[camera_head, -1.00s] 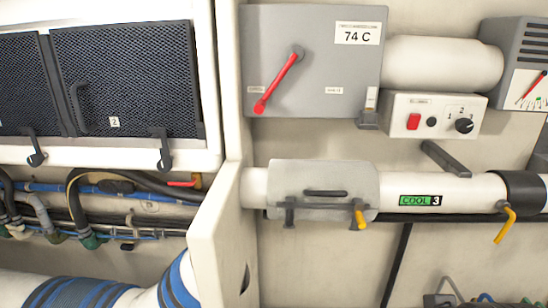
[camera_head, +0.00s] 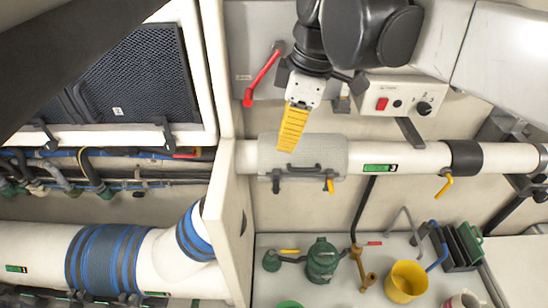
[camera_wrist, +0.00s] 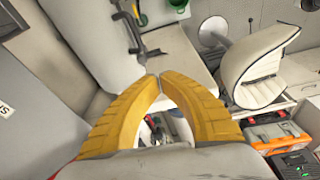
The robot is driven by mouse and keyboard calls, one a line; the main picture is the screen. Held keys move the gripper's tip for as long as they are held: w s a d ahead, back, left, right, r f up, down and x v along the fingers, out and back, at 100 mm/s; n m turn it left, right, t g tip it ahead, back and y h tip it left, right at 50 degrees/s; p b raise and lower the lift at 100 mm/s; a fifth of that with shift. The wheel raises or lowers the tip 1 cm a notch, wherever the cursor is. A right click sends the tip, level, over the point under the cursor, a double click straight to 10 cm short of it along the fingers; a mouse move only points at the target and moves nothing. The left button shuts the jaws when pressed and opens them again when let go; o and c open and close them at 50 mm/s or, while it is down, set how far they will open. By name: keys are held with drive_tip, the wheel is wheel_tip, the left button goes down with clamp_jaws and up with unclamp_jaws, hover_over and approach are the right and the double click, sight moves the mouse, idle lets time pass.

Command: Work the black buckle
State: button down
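A grey cover (camera_head: 312,155) is clamped around the white pipe, with a black handle on its front. A black buckle (camera_head: 276,184) hangs at the cover's lower left and a yellow buckle (camera_head: 330,185) at its lower right. Other dark latches (camera_head: 166,136) sit below the mesh panel at the left. My gripper (camera_head: 288,148) has yellow ribbed fingers and appears in front of the cover's upper edge, above the black buckle in the picture. In the wrist view the fingertips (camera_wrist: 158,77) meet with nothing between them. I cannot make out the black buckle there.
A grey box with a red lever (camera_head: 262,75) and a switch panel (camera_head: 400,97) are above the pipe. A white partition (camera_head: 228,220) stands left of the cover. A green pump (camera_head: 322,258) and yellow bucket (camera_head: 406,281) stand below. The wrist view shows a white seat (camera_wrist: 262,65).

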drive_tip(key=a+n, duration=0.1)
drive_tip(key=a, duration=0.1)
drive_tip(key=p, duration=0.2)
approach(276, 187)
drive_tip(key=a+x, duration=0.1)
drive_tip(key=x, duration=0.7)
drive_tip(key=shift+s+a, duration=0.15)
drive_tip(key=shift+s, duration=0.35)
drive_tip(key=shift+s+f+b, duration=0.1)
drive_tip(key=shift+s+b, duration=0.2)
drive_tip(key=shift+b, duration=0.05)
drive_tip(key=shift+s+f+n+t+b, duration=0.3)
drive_tip(key=shift+s+f+t+b, duration=0.15)
drive_tip(key=shift+t, duration=0.65)
drive_tip(key=shift+s+f+t+b, duration=0.4)
drive_tip(key=shift+t+b, duration=0.1)
drive_tip(key=shift+t, duration=0.25)
drive_tip(key=shift+s+f+t+b, duration=0.3)
drive_tip(key=shift+f+t+b, duration=0.2)
drive_tip(key=shift+t, duration=0.25)
drive_tip(key=shift+s+f+t+y+b, duration=0.3)
drive_tip(key=shift+f+t+b, duration=0.3)
drive_tip(key=shift+t+b, duration=0.3)
drive_tip(key=shift+s+f+b, duration=0.2)
drive_tip(key=shift+f+b, duration=0.75)
drive_tip(key=shift+f, duration=0.1)
idle(1.1)
